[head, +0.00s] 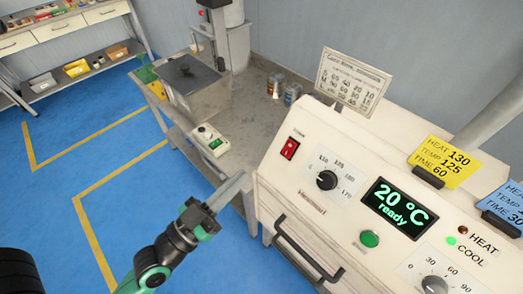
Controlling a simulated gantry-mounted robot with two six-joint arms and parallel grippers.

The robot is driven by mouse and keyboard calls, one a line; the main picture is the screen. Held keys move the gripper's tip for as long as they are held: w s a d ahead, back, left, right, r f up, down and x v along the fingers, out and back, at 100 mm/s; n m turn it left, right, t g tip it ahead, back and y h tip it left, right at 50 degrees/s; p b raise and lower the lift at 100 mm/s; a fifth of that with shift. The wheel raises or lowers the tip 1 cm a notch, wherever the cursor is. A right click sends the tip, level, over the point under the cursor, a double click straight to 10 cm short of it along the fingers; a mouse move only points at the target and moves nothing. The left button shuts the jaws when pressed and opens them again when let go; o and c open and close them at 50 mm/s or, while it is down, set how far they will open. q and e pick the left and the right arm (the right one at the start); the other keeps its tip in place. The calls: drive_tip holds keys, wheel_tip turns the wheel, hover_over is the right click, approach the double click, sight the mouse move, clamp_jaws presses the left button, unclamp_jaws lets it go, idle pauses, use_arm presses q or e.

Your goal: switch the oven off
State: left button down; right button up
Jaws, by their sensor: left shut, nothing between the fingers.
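The oven (275,175) is a cream cabinet with a sloped control panel at the right of the head view. A red rocker switch (290,149) sits at the panel's upper left. The display (399,207) is lit and reads 20 °C ready. A temperature knob (327,180), a green button (370,239) and a timer knob (434,285) are also on it. The green lamp by COOL is lit. My left gripper (228,188) is shut and empty, its fingertips near the oven's left edge, below and left of the switch. My right gripper is not in view.
A black handle (305,250) sticks out from the oven's front. Yellow (446,160) and blue cards stand on its top, with a white chart (352,81) behind. A grey bench (257,90) behind holds a metal box (190,82) and a small scale-like device (209,139). Blue floor lies left.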

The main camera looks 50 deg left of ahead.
use_arm(q)
wheel_tip(320, 180, down, 2)
drive_tip(key=f, duration=0.1)
drive_tip(key=p, duration=0.3)
approach(289, 149)
wheel_tip(289, 149, up, 6)
drive_tip(key=w, duration=0.3)
drive_tip(key=w+f+b, duration=0.1)
drive_tip(key=w+a+f, duration=0.1)
drive_tip(key=w, duration=0.1)
drive_tip(key=shift+w+a+f+b, duration=0.15)
drive_tip(key=shift+w+f+b, duration=0.1)
drive_tip(key=shift+b, duration=0.15)
drive_tip(key=shift+r, duration=0.1)
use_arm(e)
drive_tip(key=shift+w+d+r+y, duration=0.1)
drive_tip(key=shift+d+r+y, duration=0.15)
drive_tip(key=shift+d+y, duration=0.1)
